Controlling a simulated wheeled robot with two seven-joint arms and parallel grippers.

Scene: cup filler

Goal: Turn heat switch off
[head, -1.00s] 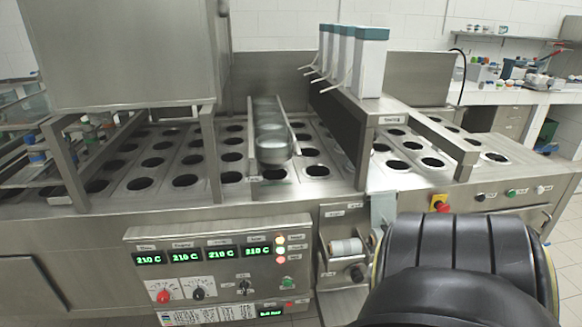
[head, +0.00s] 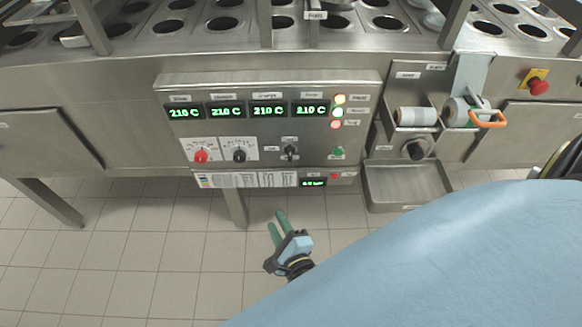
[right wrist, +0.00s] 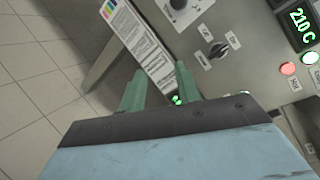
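The grey control panel (head: 262,128) is on the machine's front. A small black rotary switch (head: 290,152) is at its lower middle, between two side labels and under another. Its lettering is too small to read for sure in the head view. The same switch shows in the right wrist view (right wrist: 219,49), upper right. My right gripper (head: 277,224) is open and empty, below the panel's lower edge and apart from the switch. Its green fingers are spread in the right wrist view (right wrist: 159,85), left of and below the switch. My left gripper is out of view.
Near the switch are a red knob (head: 201,157), a black knob (head: 239,155) and a green button (head: 338,151). Temperature displays read 210 C. An open metal tray (head: 405,190) juts out on the right. A table leg (head: 235,204) stands behind my gripper. Floor below is clear.

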